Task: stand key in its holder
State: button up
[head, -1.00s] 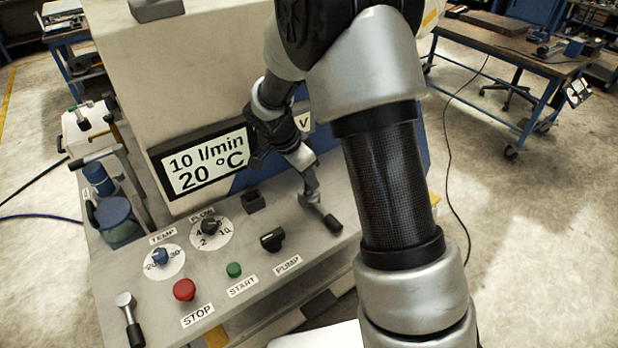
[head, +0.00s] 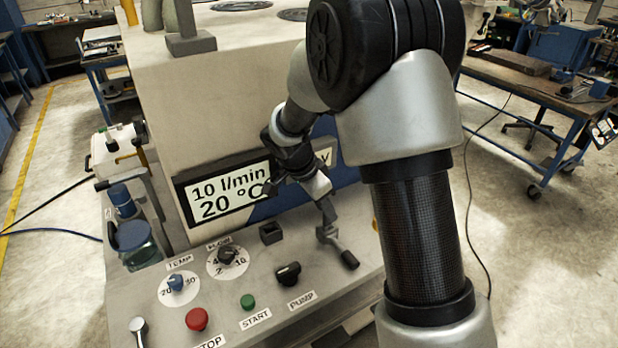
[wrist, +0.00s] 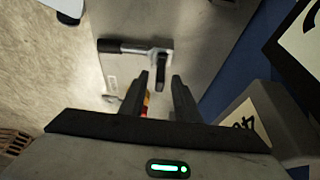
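The key, which I take to be the grey and black tool (head: 348,258), lies on the sloping grey panel at its right, below the display. In the wrist view the key (wrist: 125,46) lies crosswise, with a black handle at left, a pale shank and a dark piece at its right end. My gripper (head: 326,208) points down over the key's upper end.
The panel carries a black pump knob (head: 288,273), a green start button (head: 248,301), a red stop button (head: 197,319) and two dials. A display (head: 228,193) rises behind. A silver-headed lever (head: 138,330) stands at front left.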

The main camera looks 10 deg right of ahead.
jog(key=s+v, duration=0.1)
jog(key=v, duration=1.3)
jog(key=s+d+r+n+t+y+p, duration=0.1)
jog(key=s+d+r+n, duration=0.1)
jog(key=s, duration=0.5)
jog(key=s+d+r+n+t+y+p, duration=0.1)
jog(key=s+d+r+n, duration=0.1)
jog(key=s+r+n, duration=0.2)
jog(key=s+d+r+n+t+y+p, duration=0.1)
jog(key=s+d+r+n+t+y, duration=0.1)
jog(key=s+r+n, duration=0.2)
jog(key=s+n, duration=0.3)
jog(key=s, duration=0.4)
jog(key=shift+s+n, duration=0.3)
jog(key=shift+w+a+r, duration=0.1)
jog(key=shift+w, duration=0.05)
